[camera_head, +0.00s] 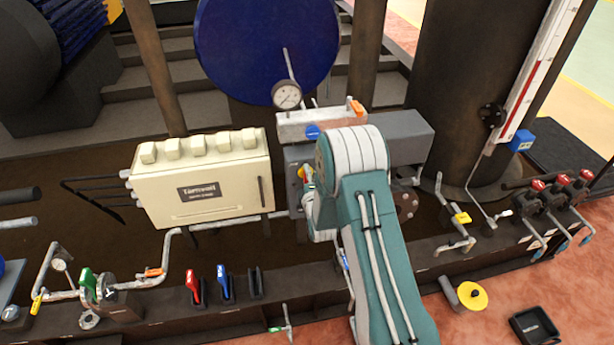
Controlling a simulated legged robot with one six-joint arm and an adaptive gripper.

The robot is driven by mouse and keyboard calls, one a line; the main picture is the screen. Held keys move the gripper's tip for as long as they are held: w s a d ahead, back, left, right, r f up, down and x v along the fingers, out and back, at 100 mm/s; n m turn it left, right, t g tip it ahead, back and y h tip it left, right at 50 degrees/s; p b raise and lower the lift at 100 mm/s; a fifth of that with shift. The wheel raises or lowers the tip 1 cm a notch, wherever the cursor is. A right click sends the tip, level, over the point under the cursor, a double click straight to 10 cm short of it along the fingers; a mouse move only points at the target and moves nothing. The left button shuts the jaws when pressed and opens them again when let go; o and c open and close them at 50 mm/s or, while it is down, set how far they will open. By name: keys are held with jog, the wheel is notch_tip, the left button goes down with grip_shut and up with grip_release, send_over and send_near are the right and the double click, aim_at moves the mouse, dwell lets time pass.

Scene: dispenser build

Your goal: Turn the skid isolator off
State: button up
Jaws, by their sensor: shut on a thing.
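A grey box (294,156) stands right of the cream cabinet, with a small yellow and red part on its front that looks like the skid isolator's switch (301,173). My teal and white arm reaches up from the bottom and bends down at its elbow in front of this box. My gripper (308,180) is at the switch, small and partly covered by my arm. It appears shut on the switch. The switch's exact position and the finger contact are mostly hidden.
The cream cabinet (205,185) stands close on the left, with a gauge (287,95) above the box and a grey motor (402,138) to the right. Red (194,288) and blue (225,284) levers line the skid's front edge. A black tray (534,326) lies on the floor.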

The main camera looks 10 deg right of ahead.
jog(key=shift+a+f, duration=0.2)
jog(key=o, duration=1)
jog(key=shift+o, duration=0.2)
jog(key=shift+a, duration=0.1)
jog(key=shift+r, duration=0.1)
jog(key=shift+s, duration=0.3)
jog(key=s, duration=1.1)
jog(key=shift+s, duration=0.2)
